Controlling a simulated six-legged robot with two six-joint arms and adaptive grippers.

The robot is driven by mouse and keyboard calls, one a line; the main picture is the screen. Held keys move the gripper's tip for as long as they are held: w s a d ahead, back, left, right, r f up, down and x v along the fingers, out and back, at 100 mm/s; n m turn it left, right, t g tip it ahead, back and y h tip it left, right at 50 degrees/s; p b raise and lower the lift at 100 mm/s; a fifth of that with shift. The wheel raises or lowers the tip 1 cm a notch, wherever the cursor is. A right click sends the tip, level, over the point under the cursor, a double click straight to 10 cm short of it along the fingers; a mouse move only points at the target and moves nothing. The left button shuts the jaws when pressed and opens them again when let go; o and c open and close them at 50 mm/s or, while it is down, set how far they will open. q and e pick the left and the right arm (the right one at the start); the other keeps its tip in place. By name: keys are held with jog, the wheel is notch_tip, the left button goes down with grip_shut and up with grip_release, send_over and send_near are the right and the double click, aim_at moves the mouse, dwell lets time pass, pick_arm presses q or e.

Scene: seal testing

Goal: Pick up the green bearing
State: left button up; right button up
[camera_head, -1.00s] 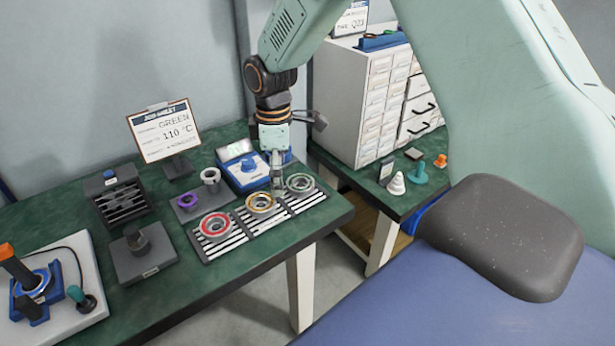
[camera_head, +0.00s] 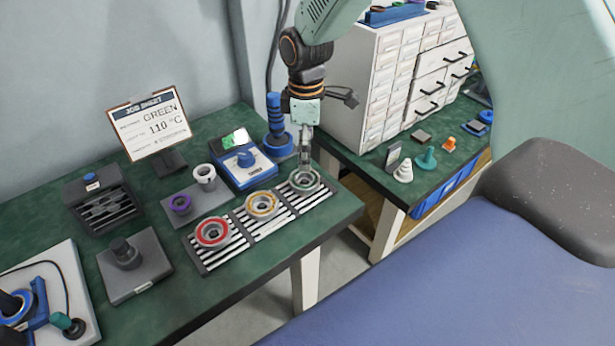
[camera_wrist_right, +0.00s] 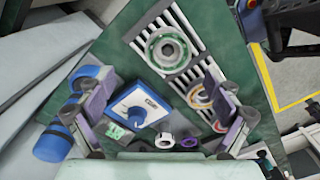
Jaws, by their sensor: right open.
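The green bearing (camera_head: 314,183) lies on the slatted rack at its right end in the head view. It also shows in the right wrist view (camera_wrist_right: 153,48), near the top centre, as a metal ring with a green band. My right gripper (camera_head: 305,166) points down just above and behind the bearing in the head view. In the wrist view its fingers (camera_wrist_right: 160,95) are spread apart, with nothing between them and the bearing beyond them. Whether a fingertip touches the bearing cannot be told. My left gripper is not in view.
A red bearing (camera_head: 213,233) and an orange bearing (camera_head: 262,205) share the rack (camera_head: 243,226). A blue heater unit (camera_head: 250,170) and blue-handled tool (camera_head: 276,125) stand close behind. A job sheet (camera_head: 150,125) reads GREEN, 110 °C. White drawers (camera_head: 385,85) stand to the right.

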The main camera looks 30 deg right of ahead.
aim_at(304, 181)
jog(key=f, duration=0.4)
jog(key=s+a+f, duration=0.1)
jog(key=f, duration=0.1)
jog(key=shift+f+b, duration=0.4)
jog(key=shift+a+r, duration=0.15)
jog(key=shift+w+d, duration=0.1)
jog(key=shift+d, duration=0.1)
jog(key=c, duration=0.5)
jog(key=shift+a, duration=0.15)
jog(key=c, duration=1)
notch_tip(304, 181, up, 10)
jog(key=shift+f+p, duration=0.1)
jog(key=shift+p, duration=0.55)
